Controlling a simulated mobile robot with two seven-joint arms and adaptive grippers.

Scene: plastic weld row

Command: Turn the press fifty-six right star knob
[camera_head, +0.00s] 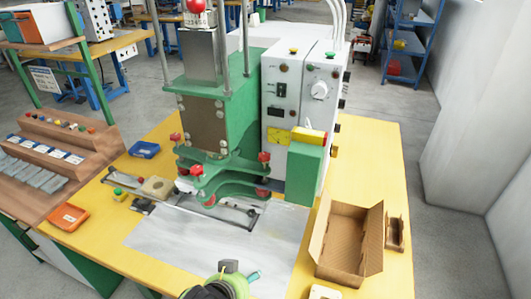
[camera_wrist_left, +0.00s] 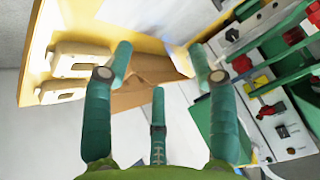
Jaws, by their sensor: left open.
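The green press (camera_head: 240,110) stands on the yellow table, with several red star knobs around its lower green plates. The right star knob (camera_head: 264,157) is on the right end of the upper plate. A red knob (camera_wrist_left: 242,64) shows beside the green plates in the left wrist view; I cannot tell surely which one it is. My left gripper (camera_wrist_left: 160,65) is open and empty, its three teal fingers spread, apart from the knobs. A green and black part of my arm shows at the bottom of the head view; its fingers are not clear there. My right gripper is not seen.
An open cardboard box (camera_head: 348,241) stands at the table's right, right of the press. A white control box (camera_head: 300,92) adjoins the press. A blue tray (camera_head: 144,149) and an orange tray (camera_head: 63,217) lie to the left. The grey plate (camera_head: 215,243) before the press is mostly clear.

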